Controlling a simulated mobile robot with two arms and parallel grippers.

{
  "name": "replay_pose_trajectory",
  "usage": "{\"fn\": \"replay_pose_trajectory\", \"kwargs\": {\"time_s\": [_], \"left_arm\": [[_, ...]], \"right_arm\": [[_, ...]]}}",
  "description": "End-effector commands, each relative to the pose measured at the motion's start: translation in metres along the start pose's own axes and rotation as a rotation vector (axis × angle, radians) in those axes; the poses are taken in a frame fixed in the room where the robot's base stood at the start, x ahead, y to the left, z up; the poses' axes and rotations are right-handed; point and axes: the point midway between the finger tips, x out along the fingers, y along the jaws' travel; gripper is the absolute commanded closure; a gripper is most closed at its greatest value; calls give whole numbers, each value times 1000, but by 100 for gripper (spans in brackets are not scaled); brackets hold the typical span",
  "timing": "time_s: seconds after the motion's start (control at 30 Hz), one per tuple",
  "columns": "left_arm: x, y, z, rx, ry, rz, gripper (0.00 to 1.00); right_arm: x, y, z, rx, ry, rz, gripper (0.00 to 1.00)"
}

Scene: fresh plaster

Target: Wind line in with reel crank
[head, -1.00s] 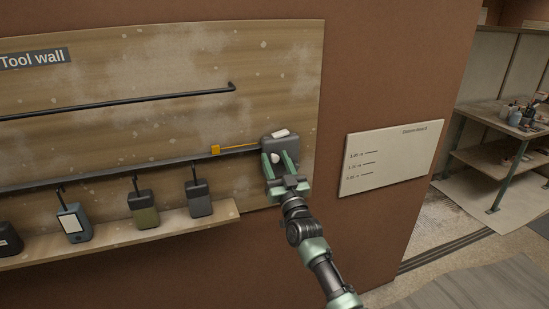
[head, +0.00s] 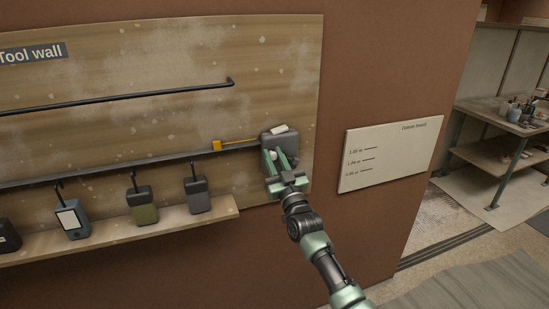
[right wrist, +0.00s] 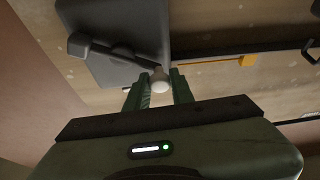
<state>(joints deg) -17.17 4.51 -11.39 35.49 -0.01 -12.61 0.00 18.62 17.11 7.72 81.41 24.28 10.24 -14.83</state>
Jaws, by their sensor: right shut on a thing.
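The reel is a dark grey box (head: 287,141) mounted at the right end of the tool wall's lower rail. A thin orange line (head: 240,142) runs from it leftward to a small orange block (head: 217,146) at the rail; the block also shows in the right wrist view (right wrist: 247,60). My right gripper (head: 275,158) is in front of the reel, its green fingers shut on the crank's white knob (right wrist: 159,84). The dark crank arm (right wrist: 112,48) shows beside the knob in the right wrist view. My left gripper is not in view.
An upper rail (head: 120,101) runs above. A white datum board (head: 390,155) is on the wall to the right. A workbench (head: 505,125) stands farther right.

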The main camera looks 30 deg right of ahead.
Motion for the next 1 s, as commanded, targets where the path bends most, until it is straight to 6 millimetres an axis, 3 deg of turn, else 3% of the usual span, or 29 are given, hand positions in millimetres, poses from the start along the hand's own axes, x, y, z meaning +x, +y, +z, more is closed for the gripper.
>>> {"fn": "replay_pose_trajectory", "kwargs": {"time_s": [0.5,1.0], "left_arm": [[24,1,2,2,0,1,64],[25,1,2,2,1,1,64]], "right_arm": [[-9,-8,20,-425,1,-177,100],[-16,-5,40,-865,-1,-359,100]]}}
